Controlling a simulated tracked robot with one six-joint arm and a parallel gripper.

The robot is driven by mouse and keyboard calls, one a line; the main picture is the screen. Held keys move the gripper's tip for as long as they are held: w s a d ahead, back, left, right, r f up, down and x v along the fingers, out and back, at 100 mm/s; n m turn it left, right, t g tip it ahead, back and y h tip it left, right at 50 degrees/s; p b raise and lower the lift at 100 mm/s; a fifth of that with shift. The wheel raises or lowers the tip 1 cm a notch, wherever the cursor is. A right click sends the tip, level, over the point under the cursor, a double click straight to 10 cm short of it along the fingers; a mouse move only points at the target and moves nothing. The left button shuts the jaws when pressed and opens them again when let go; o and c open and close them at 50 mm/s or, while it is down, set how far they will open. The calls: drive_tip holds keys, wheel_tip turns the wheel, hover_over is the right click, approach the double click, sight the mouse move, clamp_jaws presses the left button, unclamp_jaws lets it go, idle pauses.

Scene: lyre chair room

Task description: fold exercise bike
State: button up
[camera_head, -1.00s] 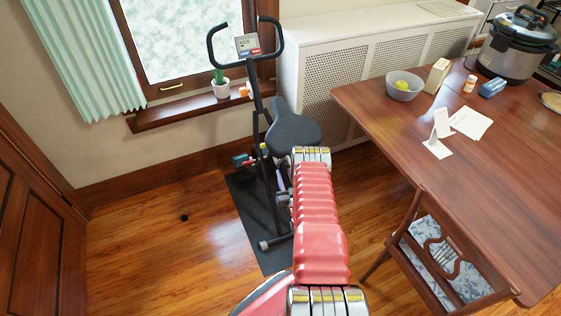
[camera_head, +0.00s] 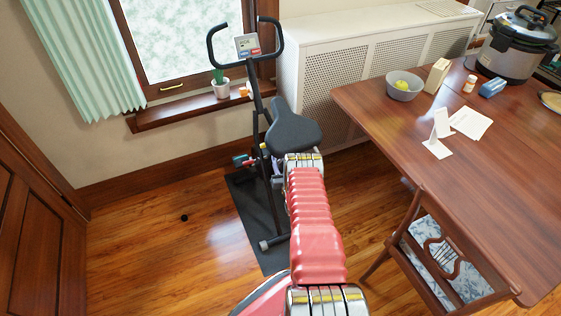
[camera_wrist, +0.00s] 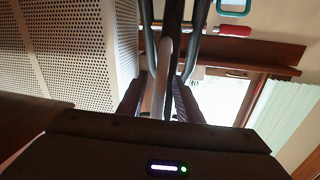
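The exercise bike (camera_head: 259,150) stands upright on a dark mat (camera_head: 245,220) by the window, with black handlebars, a small console (camera_head: 247,45) and a black seat (camera_head: 293,130). My arm reaches toward the bike below the seat and hides part of its lower frame. My gripper is hidden in the head view. In the wrist view, which looks upside down, two dark fingers of my gripper (camera_wrist: 158,100) stand apart. A grey tube of the bike (camera_wrist: 162,65) and darker bars show between and beyond them. I cannot tell whether the fingers touch the tube.
A perforated white radiator cover (camera_head: 370,65) stands behind the bike. A wooden table (camera_head: 430,125) and a chair (camera_head: 440,255) are on the right. A potted cactus (camera_head: 221,88) sits on the windowsill. The wooden floor at left is clear except for a small black object (camera_head: 184,217).

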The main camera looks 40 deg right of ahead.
clamp_jaws()
idle(0.5)
